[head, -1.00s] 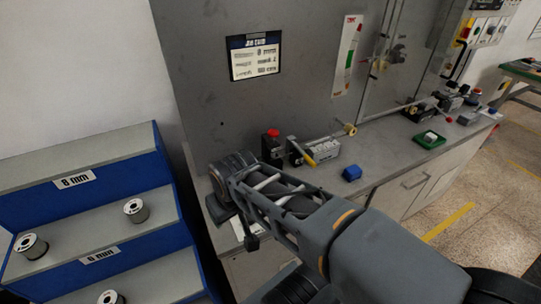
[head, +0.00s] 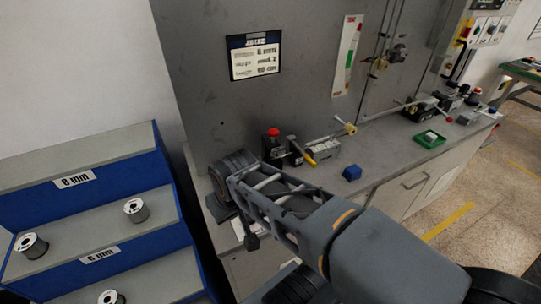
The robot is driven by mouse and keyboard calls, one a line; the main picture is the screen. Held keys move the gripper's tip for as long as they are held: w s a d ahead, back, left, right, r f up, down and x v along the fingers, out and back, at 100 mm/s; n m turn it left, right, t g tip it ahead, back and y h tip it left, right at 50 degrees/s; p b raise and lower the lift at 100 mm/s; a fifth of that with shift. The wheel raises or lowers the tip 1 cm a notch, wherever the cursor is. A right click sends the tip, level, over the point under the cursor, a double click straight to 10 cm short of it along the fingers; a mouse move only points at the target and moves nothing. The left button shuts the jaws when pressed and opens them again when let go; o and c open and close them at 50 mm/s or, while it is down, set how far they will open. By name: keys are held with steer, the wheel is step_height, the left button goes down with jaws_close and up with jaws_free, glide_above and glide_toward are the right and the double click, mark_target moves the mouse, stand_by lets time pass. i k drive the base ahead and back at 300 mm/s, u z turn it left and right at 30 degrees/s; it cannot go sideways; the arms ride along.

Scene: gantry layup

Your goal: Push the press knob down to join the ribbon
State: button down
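A red knob (head: 273,132) stands upright on a small dark unit at the left end of the grey bench. Beside it is a lever with a yellow handle (head: 311,160), next to a metal block (head: 323,151). Another red knob (head: 477,91) shows on a dark unit at the far right of the bench. I cannot tell which knob is the press knob, and no ribbon is clear to see. My arm reaches in from the lower right, and its dark round wrist end is just left of the nearer red knob. My gripper's fingers cannot be made out.
A blue block (head: 352,173) lies near the bench's front edge. A green tray (head: 429,140) stands further right. A grey panel (head: 230,110) rises behind the bench. A blue stepped rack (head: 160,237) with several spools is at left. The floor (head: 475,215) at right is clear.

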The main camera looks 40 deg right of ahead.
mark_target(273, 133)
steer(key=z, duration=0.05)
steer(key=k, duration=0.5)
steer(key=z, duration=0.7)
steer(key=i, duration=0.5)
steer(key=u, duration=0.35)
